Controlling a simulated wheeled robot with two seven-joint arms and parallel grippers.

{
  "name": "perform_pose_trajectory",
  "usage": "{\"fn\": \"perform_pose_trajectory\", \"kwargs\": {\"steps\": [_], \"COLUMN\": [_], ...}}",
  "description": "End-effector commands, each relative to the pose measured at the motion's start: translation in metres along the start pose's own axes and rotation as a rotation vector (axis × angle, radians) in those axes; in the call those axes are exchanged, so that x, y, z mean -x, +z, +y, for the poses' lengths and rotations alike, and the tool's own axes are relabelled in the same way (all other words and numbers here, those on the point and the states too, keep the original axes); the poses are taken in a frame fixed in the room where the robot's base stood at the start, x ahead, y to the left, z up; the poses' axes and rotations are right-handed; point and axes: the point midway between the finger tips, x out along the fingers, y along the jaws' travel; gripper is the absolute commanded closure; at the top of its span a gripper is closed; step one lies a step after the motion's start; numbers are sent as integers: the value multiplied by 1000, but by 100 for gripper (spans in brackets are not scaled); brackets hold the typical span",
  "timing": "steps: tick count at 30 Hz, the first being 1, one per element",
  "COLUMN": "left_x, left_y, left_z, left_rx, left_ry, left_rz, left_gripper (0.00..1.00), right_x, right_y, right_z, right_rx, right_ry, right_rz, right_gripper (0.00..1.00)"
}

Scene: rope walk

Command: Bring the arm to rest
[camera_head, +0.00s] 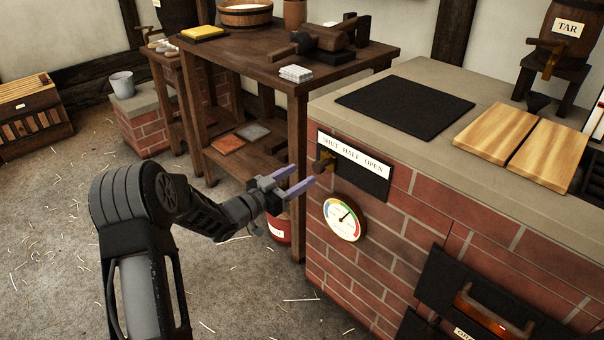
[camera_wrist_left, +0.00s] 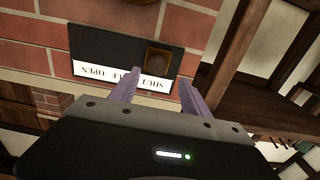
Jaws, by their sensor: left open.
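My left arm comes in from the lower left in the head view. Its gripper (camera_head: 304,183) is open, with two purple fingers pointing at the brick stove's (camera_head: 342,273) side. Nothing is between the fingers. It is close to a small brass and wood knob (camera_head: 324,161) at the left end of a dark plate labelled SHUT, HALF, OPEN (camera_head: 353,152). In the left wrist view the gripper (camera_wrist_left: 158,88) shows the fingers spread apart, with the knob (camera_wrist_left: 158,60) beyond them. I cannot tell whether they touch the knob. My right gripper is out of view.
A round gauge (camera_head: 344,219) sits below the plate. A wooden table (camera_head: 345,68) stands behind the gripper, with a red bucket (camera_head: 278,227) beneath. Wooden boards (camera_head: 508,131) and a black plate (camera_head: 405,107) lie on the stove top. Straw-strewn floor (camera_head: 50,230) is open at left.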

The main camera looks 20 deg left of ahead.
Motion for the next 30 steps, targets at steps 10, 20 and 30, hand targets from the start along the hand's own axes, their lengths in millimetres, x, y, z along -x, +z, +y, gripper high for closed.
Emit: {"fn": "perform_pose_trajectory", "kwargs": {"steps": [10, 20, 30], "left_x": [0, 16, 103], "left_y": [0, 74, 263], "left_z": [0, -13, 143], "left_rx": [-1, 76, 460], "left_ry": [0, -188, -287], "left_rz": [0, -210, -795], "left_gripper": [45, 45, 45], "right_x": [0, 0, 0], "right_y": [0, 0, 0], "right_z": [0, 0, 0], "right_rx": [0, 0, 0], "right_ry": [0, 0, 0], "right_rz": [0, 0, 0], "right_gripper": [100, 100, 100]}}
